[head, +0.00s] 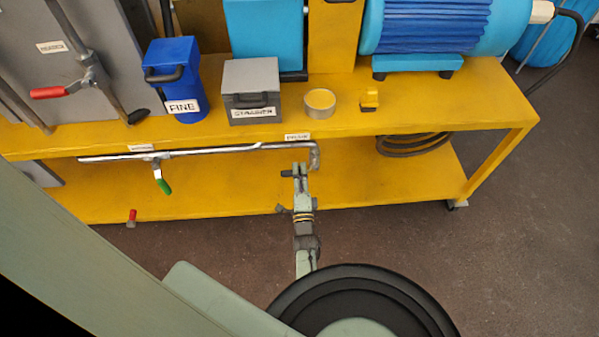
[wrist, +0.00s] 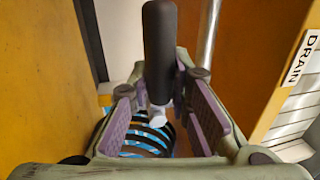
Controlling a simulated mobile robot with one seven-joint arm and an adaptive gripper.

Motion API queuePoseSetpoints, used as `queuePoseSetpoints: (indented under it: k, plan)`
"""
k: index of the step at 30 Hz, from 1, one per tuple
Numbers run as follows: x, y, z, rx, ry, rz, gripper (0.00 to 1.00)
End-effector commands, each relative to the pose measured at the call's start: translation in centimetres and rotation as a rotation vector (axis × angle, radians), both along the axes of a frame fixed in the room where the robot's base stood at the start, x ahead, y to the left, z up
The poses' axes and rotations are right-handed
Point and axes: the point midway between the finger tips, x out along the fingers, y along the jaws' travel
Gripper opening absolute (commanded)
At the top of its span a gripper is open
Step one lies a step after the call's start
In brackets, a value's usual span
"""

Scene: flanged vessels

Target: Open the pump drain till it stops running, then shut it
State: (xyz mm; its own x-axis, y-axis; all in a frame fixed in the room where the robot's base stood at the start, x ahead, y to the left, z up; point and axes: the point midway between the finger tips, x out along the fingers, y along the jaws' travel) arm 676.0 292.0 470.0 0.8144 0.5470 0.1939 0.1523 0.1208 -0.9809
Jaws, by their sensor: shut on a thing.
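My gripper (head: 300,174) is below the right end of the steel pipe (head: 220,150), close under the drain label (head: 298,137). In the wrist view my gripper (wrist: 167,112) has its purple pads on both sides of a black handle (wrist: 159,45) with a pale metal end, and is shut on it. In the head view the handle is only a small dark stub (head: 287,173) beside the fingers. The drain label also shows in the wrist view (wrist: 301,58). The valve body is hidden, and I cannot make out any running liquid.
A green-handled lever (head: 162,180) hangs from the pipe, left of my gripper. A red-handled valve (head: 131,217) sits at the lower shelf's edge. The yellow bench (head: 400,105) carries a blue box, a grey box, a round tin and a motor. Coiled hose (head: 415,144) lies right.

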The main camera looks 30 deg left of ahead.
Motion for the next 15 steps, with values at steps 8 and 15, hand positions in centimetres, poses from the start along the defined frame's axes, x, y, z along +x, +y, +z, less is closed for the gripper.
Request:
queuePoseSetpoints:
  k: [8, 15]
  plan:
    - [0.02, -0.04, 0.09, 0.003, -0.001, -0.001, 0.24]
    - [0.02, -0.03, 0.05, 0.002, -0.001, -0.001, 0.39]
